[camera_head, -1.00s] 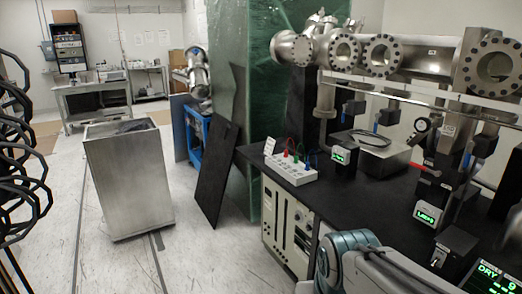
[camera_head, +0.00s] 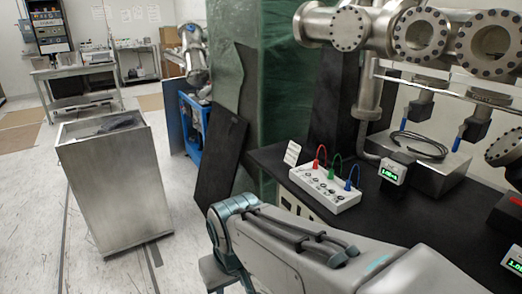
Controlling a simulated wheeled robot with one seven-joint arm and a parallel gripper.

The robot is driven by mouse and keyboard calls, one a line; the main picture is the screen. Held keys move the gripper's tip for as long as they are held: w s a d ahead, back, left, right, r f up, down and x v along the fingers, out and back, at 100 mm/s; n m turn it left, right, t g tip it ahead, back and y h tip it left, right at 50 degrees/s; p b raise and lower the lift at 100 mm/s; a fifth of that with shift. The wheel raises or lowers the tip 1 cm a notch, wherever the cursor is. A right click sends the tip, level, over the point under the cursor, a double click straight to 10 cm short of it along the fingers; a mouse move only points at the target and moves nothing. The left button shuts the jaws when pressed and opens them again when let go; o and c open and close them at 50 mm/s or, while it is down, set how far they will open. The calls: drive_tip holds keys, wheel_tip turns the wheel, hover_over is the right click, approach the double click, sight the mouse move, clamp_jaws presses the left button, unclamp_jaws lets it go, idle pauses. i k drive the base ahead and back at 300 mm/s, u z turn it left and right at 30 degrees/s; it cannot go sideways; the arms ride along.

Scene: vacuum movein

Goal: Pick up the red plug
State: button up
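The red plug (camera_head: 320,152) is on a white box (camera_head: 325,187) on the black bench top. It is the leftmost of three coloured plugs with looped leads on the box. The green plug (camera_head: 336,163) is in the middle and the blue plug (camera_head: 351,178) is on the right. My arm reaches in from the lower right, in front of the bench, with its bent joint left of and below the box. My gripper is not visible in this view.
The black bench top (camera_head: 400,212) has free room right of the box. A small green-lit display (camera_head: 392,173) and a metal case (camera_head: 430,165) with a coiled cable stand behind. Large flanged steel pipes (camera_head: 420,35) hang above. A metal bin (camera_head: 115,190) stands on the floor at left.

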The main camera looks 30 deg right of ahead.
sight(315, 165)
drive_tip(key=z, duration=0.55)
drive_tip(key=i, duration=1.15)
drive_tip(key=z, duration=1.15)
drive_tip(key=i, duration=0.2)
drive_tip(key=z, duration=0.05)
